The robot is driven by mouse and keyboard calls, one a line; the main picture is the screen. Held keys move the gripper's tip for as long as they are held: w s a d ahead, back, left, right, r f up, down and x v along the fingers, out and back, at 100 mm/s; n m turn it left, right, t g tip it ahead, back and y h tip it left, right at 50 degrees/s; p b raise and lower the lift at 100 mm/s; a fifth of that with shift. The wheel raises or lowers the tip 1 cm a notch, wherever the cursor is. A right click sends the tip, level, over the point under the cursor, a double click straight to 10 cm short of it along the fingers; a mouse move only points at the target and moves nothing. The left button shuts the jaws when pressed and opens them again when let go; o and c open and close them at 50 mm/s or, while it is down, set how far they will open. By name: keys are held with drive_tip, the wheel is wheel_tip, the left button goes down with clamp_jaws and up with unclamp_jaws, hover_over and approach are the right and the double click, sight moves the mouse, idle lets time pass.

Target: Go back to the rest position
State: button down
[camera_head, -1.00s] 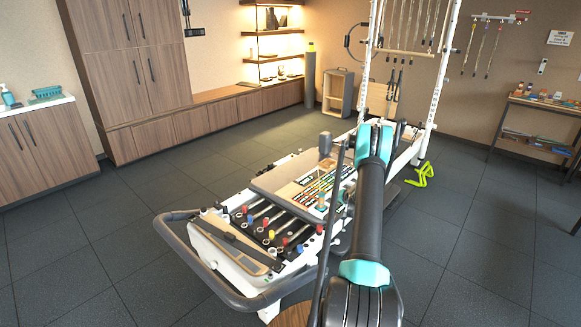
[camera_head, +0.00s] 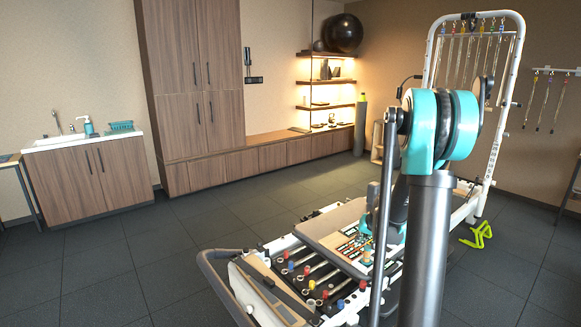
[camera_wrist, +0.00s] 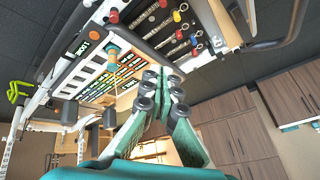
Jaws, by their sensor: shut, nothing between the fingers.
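My gripper (camera_wrist: 160,88) shows in the wrist view with its teal fingers and dark pads together and nothing held between them. Its end lies over the picture of the reformer, apart from the springs; the exact gap cannot be told. The reformer (camera_head: 262,292) stands low in front of me, with springs with coloured ends (camera_head: 318,290) and a board with coloured strips (camera_head: 357,248). The wrist view shows it upside down.
A white tower frame (camera_head: 496,130) with hanging springs rises behind my arm. A yellow-green stand (camera_head: 477,236) is on the floor to the right. Wood cabinets (camera_head: 190,95) and a sink counter (camera_head: 85,180) line the back left. The floor (camera_head: 130,255) at left is clear.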

drive_tip(key=s+a+n+g+h, duration=0.1)
drive_tip(key=s+a, duration=0.2)
drive_tip(key=s, duration=1.3)
drive_tip(key=s+a+r+n+g, duration=0.1)
drive_tip(key=s+a, duration=0.3)
drive_tip(key=s, duration=1.2)
drive_tip(key=shift+s+a+r+n+h, duration=0.15)
drive_tip(key=shift+s+r+n+h, duration=0.1)
drive_tip(key=shift+n+h, duration=0.2)
